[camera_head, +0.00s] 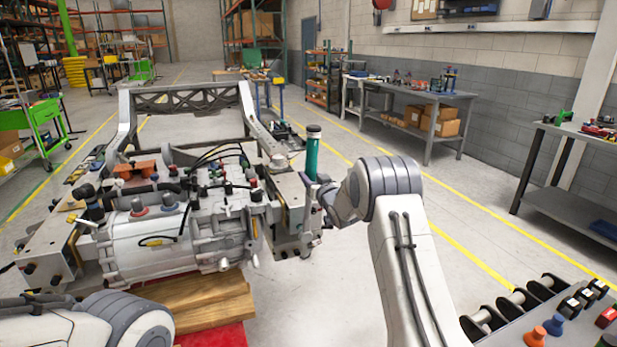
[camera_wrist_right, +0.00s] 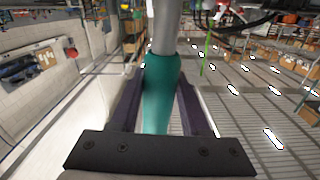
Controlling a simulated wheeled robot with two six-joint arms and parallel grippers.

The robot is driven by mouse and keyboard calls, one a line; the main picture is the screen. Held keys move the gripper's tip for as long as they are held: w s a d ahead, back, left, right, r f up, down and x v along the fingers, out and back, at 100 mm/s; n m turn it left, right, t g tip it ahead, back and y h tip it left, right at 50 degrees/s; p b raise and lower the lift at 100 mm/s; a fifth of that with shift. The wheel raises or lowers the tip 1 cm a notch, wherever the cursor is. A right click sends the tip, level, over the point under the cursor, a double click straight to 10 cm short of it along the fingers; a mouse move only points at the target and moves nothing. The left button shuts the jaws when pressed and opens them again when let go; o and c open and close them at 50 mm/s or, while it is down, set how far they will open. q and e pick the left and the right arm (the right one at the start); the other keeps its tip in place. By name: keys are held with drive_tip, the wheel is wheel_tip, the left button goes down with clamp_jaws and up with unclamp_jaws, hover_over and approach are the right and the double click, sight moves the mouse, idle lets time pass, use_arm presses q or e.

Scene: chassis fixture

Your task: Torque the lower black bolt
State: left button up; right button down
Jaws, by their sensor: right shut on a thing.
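My right gripper (camera_head: 318,190) is shut on a tool with a teal handle (camera_head: 312,157), held upright beside the right end of the chassis fixture (camera_head: 165,247). In the right wrist view, the purple-grey fingers of the right gripper (camera_wrist_right: 160,110) lie on both sides of the teal handle (camera_wrist_right: 162,90); a grey metal part continues past it. A grey metal shaft shows below the gripper, close to the fixture's right plate; I cannot tell whether it touches. Dark bolt heads (camera_head: 29,268) show at the fixture's left end. I cannot tell which is the lower black bolt. My left gripper is out of view.
The fixture rests on wooden boards (camera_head: 200,305) over a red surface (camera_head: 215,337). A rack with rollers and coloured pieces (camera_head: 535,333) stands at lower right.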

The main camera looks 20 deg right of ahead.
drive_tip(key=shift+d+r, duration=0.2)
drive_tip(key=shift+r, duration=0.1)
drive_tip(key=shift+w+d+f+m, duration=0.1)
drive_tip(key=shift+d+m, duration=0.3)
drive_tip(key=shift+d, duration=0.15)
drive_tip(key=shift+d, duration=0.15)
idle(0.4)
drive_tip(key=shift+d+f+m+p, duration=0.15)
drive_tip(key=shift+d+m+p, duration=0.2)
drive_tip(key=shift+d, duration=0.3)
drive_tip(key=shift+d, duration=0.15)
drive_tip(key=shift+f, duration=0.1)
idle(0.4)
drive_tip(key=shift+s+d, duration=0.15)
drive_tip(key=shift+s, duration=0.95)
